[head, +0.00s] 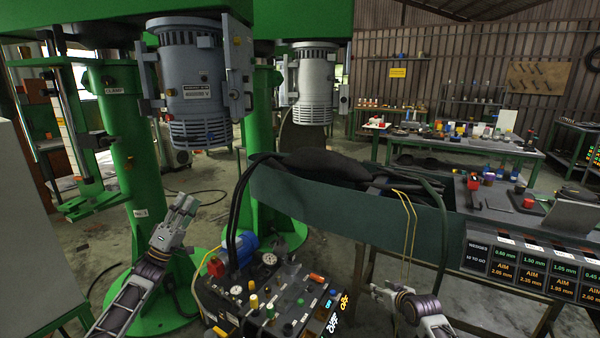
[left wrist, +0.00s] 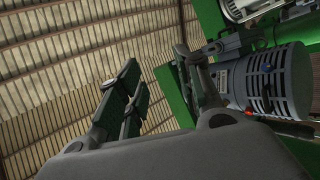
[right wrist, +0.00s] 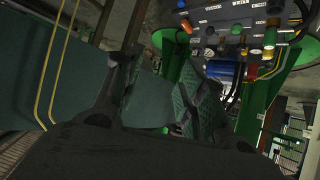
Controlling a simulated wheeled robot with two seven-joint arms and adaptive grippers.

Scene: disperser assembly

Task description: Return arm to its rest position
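My left arm comes in from the lower left in the head view. Its gripper (head: 184,205) points up and away, in front of the green column (head: 135,150). In the left wrist view the fingers (left wrist: 160,88) stand apart with nothing between them. My right arm is low at the right of centre in the head view. Its gripper (head: 376,290) lies just right of the control panel and below the green bench. In the right wrist view the fingers (right wrist: 155,85) are spread with nothing between them. Neither gripper holds anything.
A control panel (head: 262,290) with knobs and gauges stands between my arms. A dark green bench (head: 340,195) with black hoses lies ahead. Grey motors (head: 193,85) hang above. A wedge display (head: 530,270) is at the right. Yellow cables (head: 407,220) hang near my right gripper.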

